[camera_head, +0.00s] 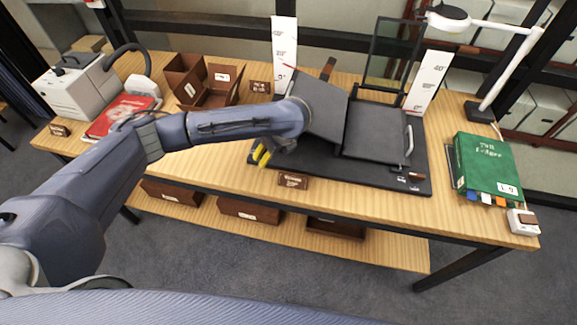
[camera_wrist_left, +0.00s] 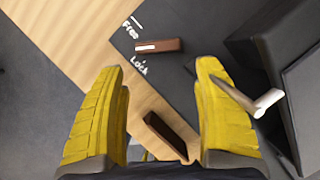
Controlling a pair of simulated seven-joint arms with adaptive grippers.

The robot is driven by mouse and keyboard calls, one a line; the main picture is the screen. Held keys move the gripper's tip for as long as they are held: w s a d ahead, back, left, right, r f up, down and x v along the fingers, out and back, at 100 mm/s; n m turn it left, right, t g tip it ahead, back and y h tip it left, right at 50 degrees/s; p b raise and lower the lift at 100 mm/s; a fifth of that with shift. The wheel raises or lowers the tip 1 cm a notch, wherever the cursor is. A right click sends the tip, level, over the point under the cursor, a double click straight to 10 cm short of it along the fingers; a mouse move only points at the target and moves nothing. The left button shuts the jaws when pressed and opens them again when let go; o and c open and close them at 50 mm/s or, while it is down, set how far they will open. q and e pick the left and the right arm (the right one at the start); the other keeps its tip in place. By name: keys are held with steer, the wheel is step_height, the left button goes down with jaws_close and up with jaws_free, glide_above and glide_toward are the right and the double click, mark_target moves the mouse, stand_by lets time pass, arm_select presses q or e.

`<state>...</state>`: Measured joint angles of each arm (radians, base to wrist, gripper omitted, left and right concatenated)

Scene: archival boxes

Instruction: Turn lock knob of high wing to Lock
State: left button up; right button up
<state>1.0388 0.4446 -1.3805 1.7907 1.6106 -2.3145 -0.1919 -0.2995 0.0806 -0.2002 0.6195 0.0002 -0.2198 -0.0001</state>
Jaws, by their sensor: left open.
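The high wing (camera_head: 318,107) is the raised, tilted dark panel on the left of the black cradle. Its lock knob (camera_wrist_left: 160,46) is a brown bar with a white mark, on the black base in the left wrist view. The white word Free (camera_wrist_left: 130,30) is above its left end and Lock (camera_wrist_left: 139,67) below. The mark points left, between the words. My left gripper (camera_head: 262,155) is open and empty; its yellow fingers (camera_wrist_left: 160,75) straddle the space short of the knob. The arm and gripper hide this knob in the head view. My right gripper is not in view.
A pale lever handle (camera_wrist_left: 268,101) overlaps the right finger in the left wrist view; contact is unclear. A brown label holder (camera_head: 293,180) sits at the table's front edge. The low wing (camera_head: 375,132) lies right, with a green ledger (camera_head: 487,163) beyond. Brown boxes (camera_head: 205,82) stand back left.

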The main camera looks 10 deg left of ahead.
arm_select(q)
steer(key=s+d, duration=0.2)
steer(key=d, duration=0.1)
steer(key=s+d, duration=0.3)
steer(key=shift+s+d, duration=0.35)
steer(key=shift+d, duration=0.05)
